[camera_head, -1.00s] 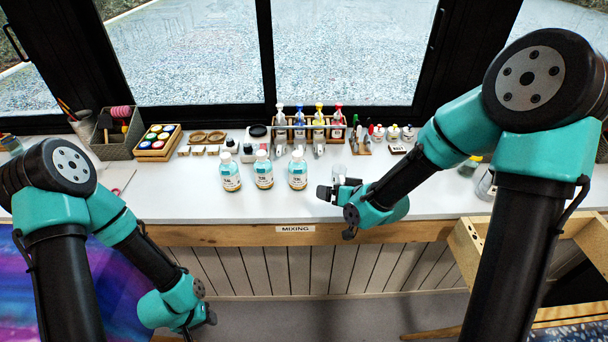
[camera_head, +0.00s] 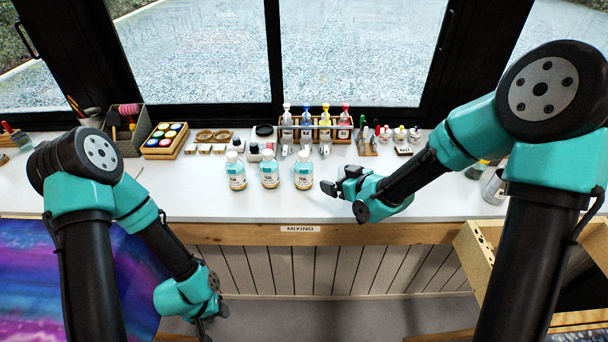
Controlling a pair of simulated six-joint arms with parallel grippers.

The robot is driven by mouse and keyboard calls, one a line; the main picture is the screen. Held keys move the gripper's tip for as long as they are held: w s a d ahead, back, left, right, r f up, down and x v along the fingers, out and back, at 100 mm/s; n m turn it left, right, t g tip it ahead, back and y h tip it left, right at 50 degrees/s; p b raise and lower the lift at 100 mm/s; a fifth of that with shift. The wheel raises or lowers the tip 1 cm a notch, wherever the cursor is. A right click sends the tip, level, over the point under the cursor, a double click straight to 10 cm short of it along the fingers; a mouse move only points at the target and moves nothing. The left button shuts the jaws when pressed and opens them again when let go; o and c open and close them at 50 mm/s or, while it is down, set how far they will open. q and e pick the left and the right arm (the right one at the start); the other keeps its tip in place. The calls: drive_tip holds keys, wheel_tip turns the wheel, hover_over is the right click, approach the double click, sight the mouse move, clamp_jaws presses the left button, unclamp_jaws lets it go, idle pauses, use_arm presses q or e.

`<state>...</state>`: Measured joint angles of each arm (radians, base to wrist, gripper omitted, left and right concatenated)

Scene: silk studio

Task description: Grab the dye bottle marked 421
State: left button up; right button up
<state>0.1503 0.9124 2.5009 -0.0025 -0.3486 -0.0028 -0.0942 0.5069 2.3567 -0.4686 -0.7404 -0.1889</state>
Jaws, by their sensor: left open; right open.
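Three bottles with white caps, white labels and teal upper parts stand upright in a row on the white worktop: a left one (camera_head: 236,172), a middle one (camera_head: 269,171) and a right one (camera_head: 303,170). Their label numbers are too small to read, so I cannot tell which is 421. My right gripper (camera_head: 339,181) is open and empty, just right of the right bottle and apart from it. My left gripper (camera_head: 212,317) is open, low in front of the worktop's front edge, away from the bottles; its fingers are partly hidden.
Behind the bottles, a wooden rack (camera_head: 316,133) holds coloured bottles. A wooden box of paint pots (camera_head: 165,140) stands left. A metal cup (camera_head: 495,187) stands at the right. A MIXING label (camera_head: 300,229) marks the front edge. The worktop between the bottles and that edge is clear.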

sight(310, 170)
drive_tip(key=x, duration=0.9)
drive_tip(key=shift+w+a, duration=0.3)
drive_tip(key=shift+x, duration=2.6)
drive_tip(key=shift+s+a+r, duration=0.1)
drive_tip(key=shift+a, duration=0.1)
drive_tip(key=shift+c, duration=0.2)
drive_tip(key=c, duration=1.1)
drive_tip(key=shift+c, duration=0.2)
